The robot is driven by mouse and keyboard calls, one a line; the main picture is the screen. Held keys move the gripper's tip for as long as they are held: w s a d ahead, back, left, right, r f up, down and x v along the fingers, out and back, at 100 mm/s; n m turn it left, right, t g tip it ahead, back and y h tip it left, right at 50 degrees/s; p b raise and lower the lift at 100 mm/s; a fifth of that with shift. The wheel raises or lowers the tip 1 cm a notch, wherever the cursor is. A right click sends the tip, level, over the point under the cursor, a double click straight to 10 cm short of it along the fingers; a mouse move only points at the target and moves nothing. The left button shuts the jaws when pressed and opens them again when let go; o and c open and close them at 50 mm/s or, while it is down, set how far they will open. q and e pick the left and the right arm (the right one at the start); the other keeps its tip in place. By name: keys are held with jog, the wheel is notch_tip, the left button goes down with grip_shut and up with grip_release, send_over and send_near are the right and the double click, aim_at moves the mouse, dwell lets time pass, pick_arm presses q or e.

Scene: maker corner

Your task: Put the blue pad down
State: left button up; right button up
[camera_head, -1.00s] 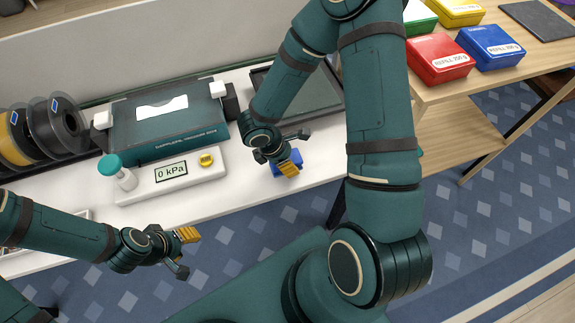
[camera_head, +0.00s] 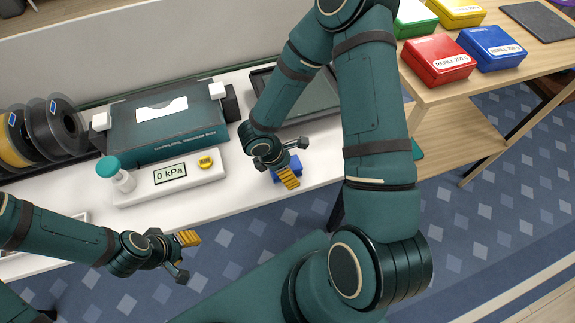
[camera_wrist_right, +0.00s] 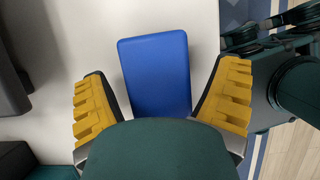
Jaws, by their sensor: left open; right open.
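The blue pad (camera_head: 291,166) lies on the white table (camera_head: 232,188) near its front edge, partly hidden by my right gripper (camera_head: 279,176) in the head view. In the right wrist view the blue pad (camera_wrist_right: 156,74) lies flat on the white surface, between the yellow fingers of my open right gripper (camera_wrist_right: 162,102). Gaps show between the pad and both fingers. My left gripper (camera_head: 184,254) is open and empty, over the floor in front of the table.
A teal box (camera_head: 170,130), a gauge reading 0 kPa (camera_head: 168,177), a white bottle with teal cap (camera_head: 118,176) and filament spools (camera_head: 47,128) stand left. A dark tray (camera_head: 306,98) lies behind the pad. Red (camera_head: 438,62) and blue boxes (camera_head: 491,47) sit on the wooden table at right.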

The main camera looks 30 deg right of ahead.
jog(key=s+p+v, duration=0.1)
jog(key=p+v, duration=0.2)
jog(key=v, duration=1)
jog(key=s+a+f+m+g+y, duration=0.2)
jog(key=s+a+f+m+y, duration=0.45)
jog(key=a, duration=0.35)
jog(key=f+m+t, duration=0.1)
jog(key=m, duration=0.2)
jog(key=w+f+m+t+y, duration=0.1)
jog(key=f+m+t, duration=0.1)
jog(key=m, duration=0.1)
jog(key=w+f+m+t+y, duration=0.1)
jog(key=m, duration=0.3)
jog(key=shift+d+f+t, duration=0.1)
jog(key=shift+f+t, duration=0.1)
jog(key=shift+t, duration=0.2)
pick_arm(q)
jog(key=r, duration=0.1)
jog(key=w+r, duration=0.1)
jog(key=r, duration=0.1)
jog(key=shift+a, duration=0.1)
pick_arm(e)
jog(key=shift+w+d+f+m, duration=0.1)
jog(key=shift+w+d+m, duration=0.05)
jog(key=shift+d+m, duration=0.15)
pick_arm(q)
jog(key=shift+s, duration=0.1)
